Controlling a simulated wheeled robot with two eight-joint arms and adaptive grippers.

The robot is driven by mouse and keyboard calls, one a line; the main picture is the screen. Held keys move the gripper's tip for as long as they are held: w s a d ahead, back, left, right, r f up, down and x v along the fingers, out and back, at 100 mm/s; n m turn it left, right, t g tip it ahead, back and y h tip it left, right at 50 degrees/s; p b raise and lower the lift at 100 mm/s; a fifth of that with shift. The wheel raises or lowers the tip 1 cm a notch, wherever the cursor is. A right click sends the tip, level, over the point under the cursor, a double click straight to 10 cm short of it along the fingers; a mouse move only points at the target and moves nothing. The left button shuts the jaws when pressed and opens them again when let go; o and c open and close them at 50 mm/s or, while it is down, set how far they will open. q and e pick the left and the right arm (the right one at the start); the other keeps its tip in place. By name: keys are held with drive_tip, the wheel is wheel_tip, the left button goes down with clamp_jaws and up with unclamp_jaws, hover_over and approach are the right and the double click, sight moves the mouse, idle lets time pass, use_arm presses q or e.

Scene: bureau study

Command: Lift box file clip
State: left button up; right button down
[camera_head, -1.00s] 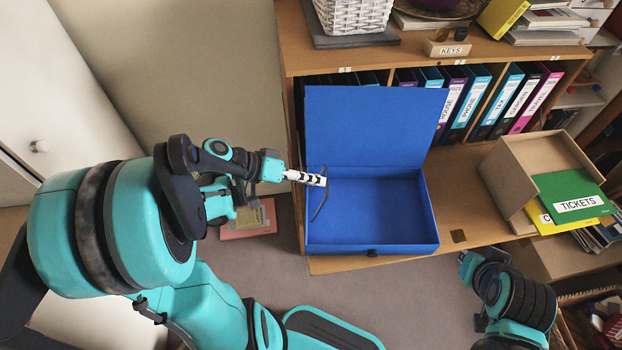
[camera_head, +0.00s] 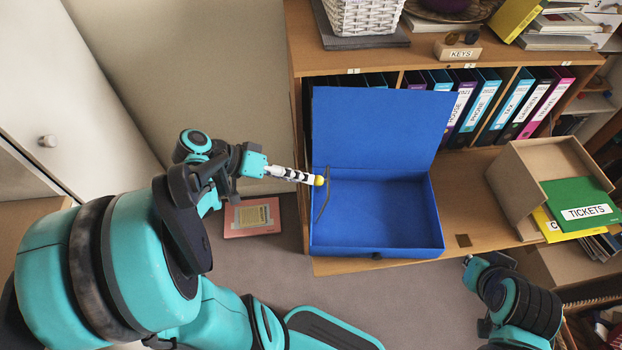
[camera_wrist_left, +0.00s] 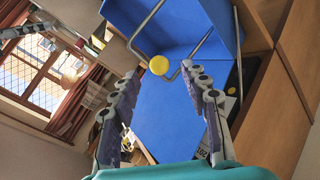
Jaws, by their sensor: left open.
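The blue box file (camera_head: 385,212) lies open on the lower shelf, its lid (camera_head: 380,125) raised at the back. Its bent wire clip (camera_head: 321,206) stands up at the box's left side and ends in a round yellow knob (camera_head: 319,180). My left gripper (camera_head: 311,178) reaches in from the left, its tips close to the knob. In the left wrist view my left gripper (camera_wrist_left: 160,74) is open and empty. There the knob (camera_wrist_left: 159,65) shows between the fingertips or just beyond them; contact cannot be told. The wire clip (camera_wrist_left: 197,50) bends away behind it.
Labelled binders (camera_head: 485,100) stand behind the lid. To the right is a cardboard box (camera_head: 520,190) with a green TICKETS folder (camera_head: 575,195). A wooden KEYS block (camera_head: 458,50) and a white basket (camera_head: 358,15) sit on top. My right arm (camera_head: 520,300) is at the lower right.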

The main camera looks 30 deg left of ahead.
use_arm(q)
drive_tip(key=v, duration=0.6)
drive_tip(key=shift+s+a, duration=0.1)
drive_tip(key=shift+s, duration=0.05)
idle(0.3)
